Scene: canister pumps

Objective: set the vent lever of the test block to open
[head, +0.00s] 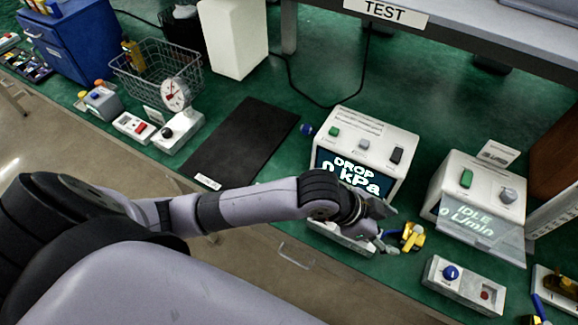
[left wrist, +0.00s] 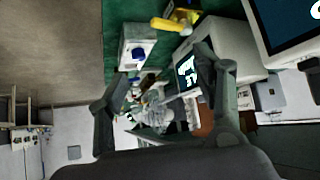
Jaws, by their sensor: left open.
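My left gripper (head: 388,228) is open in front of the DROP kPa instrument (head: 362,150), and its fingers also show in the left wrist view (left wrist: 168,100). Nothing is seen between the fingers. A yellow-and-black part (head: 412,237) is just right of the fingertips; it is at the top of the left wrist view (left wrist: 180,20). A pale block (head: 342,238) is mostly hidden under my left wrist. Another pale block (head: 458,292) has a blue knob (head: 450,272) and a red button. I cannot tell which part is the vent lever or its setting. My right gripper is out of view.
The IDLE l/min instrument (head: 484,190) stands right of the gripper, with a clear panel at its front. A black mat (head: 240,142), gauge stand (head: 178,130), wire basket (head: 160,75) and blue drawer cabinet (head: 75,40) are left. The TEST sign (head: 386,12) hangs behind.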

